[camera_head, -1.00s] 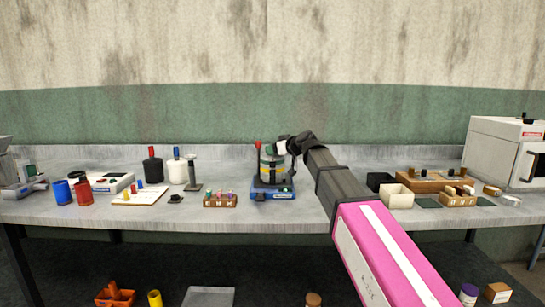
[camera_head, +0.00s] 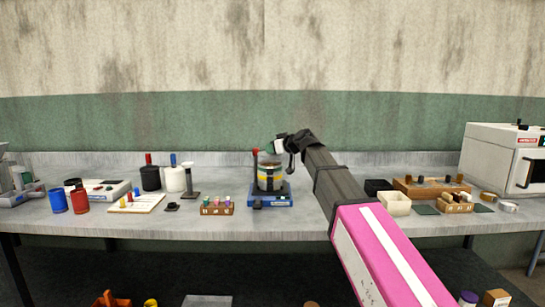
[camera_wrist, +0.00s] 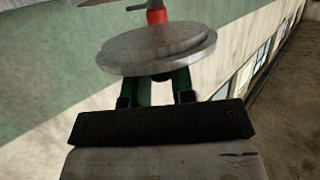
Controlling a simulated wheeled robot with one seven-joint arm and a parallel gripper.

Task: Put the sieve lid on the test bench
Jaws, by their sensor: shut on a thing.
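The sieve lid (camera_wrist: 160,48) is a round grey metal disc in the wrist view, between the green fingers of my gripper (camera_wrist: 158,88). In the head view my gripper (camera_head: 272,150) is just above the sieve stack (camera_head: 270,180), with a small gap between. The lid is too small to make out clearly there. The stack has a yellow band and stands on a blue shaker base (camera_head: 270,199), with a red-topped post (camera_head: 256,153) beside it. The test bench (camera_head: 330,225) is a long grey table under them.
A rack of small vials (camera_head: 217,208) stands left of the shaker. Further left is a black puck (camera_head: 172,207). A cream box (camera_head: 396,204) and wooden trays (camera_head: 432,188) lie to the right.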

